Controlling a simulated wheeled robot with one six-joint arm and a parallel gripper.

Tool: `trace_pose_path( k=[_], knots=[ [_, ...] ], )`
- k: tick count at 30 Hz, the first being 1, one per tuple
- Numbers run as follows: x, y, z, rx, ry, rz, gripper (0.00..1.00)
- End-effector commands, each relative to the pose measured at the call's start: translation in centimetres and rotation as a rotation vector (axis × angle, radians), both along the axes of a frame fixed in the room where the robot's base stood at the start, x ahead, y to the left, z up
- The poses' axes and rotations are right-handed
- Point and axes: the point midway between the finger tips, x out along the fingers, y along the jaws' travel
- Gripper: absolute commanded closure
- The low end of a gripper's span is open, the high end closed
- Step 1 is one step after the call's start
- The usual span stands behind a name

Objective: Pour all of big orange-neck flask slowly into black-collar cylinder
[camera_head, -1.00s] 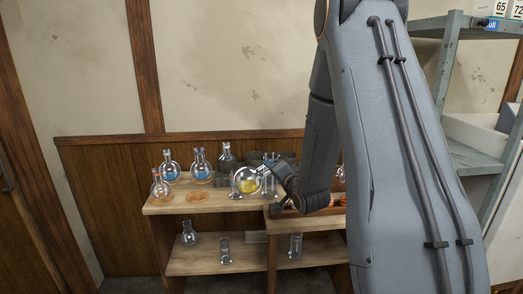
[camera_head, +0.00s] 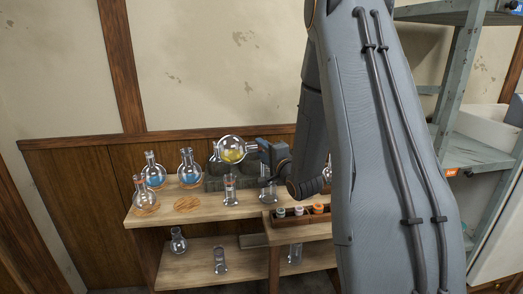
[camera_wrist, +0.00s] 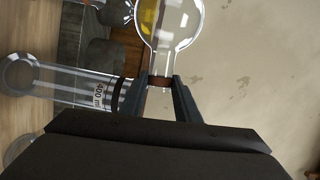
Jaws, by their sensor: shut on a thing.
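My gripper (camera_head: 254,150) is shut on the neck of a round flask (camera_head: 231,149) holding yellow liquid. The flask is tipped on its side above the shelf top, bulb to the left. In the wrist view the flask (camera_wrist: 172,25) shows a dark brown-orange neck band (camera_wrist: 160,81) between the fingers (camera_wrist: 160,92). A clear cylinder (camera_wrist: 70,86) marked 400 ml, with a dark collar (camera_wrist: 121,91), stands below and beside the neck there. In the head view a cylinder (camera_head: 230,189) stands below the bulb; its collar colour is unclear. The flask mouth is hidden.
Blue-liquid flasks (camera_head: 154,173) and a near-empty flask (camera_head: 143,194) stand on the left of the shelf. Another clear vessel (camera_head: 268,191) stands below my gripper. Dark blocks stand behind. A tray with coloured pieces (camera_head: 299,213) lies right. A cork ring (camera_head: 187,204) is empty.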

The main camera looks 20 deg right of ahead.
Motion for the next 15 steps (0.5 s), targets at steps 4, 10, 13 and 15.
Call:
trace_pose_path(
  k=[4,10,13,15],
  knots=[
    [0.03,0.05,0.03,0.035,-0.012,0.002,1.00],
    [-0.11,-0.09,0.35,0.036,-0.011,0.001,1.00],
    [-0.20,-0.16,0.37,0.037,-0.011,0.000,1.00],
    [-0.25,-0.19,0.36,0.037,-0.011,-0.001,1.00]
  ],
)
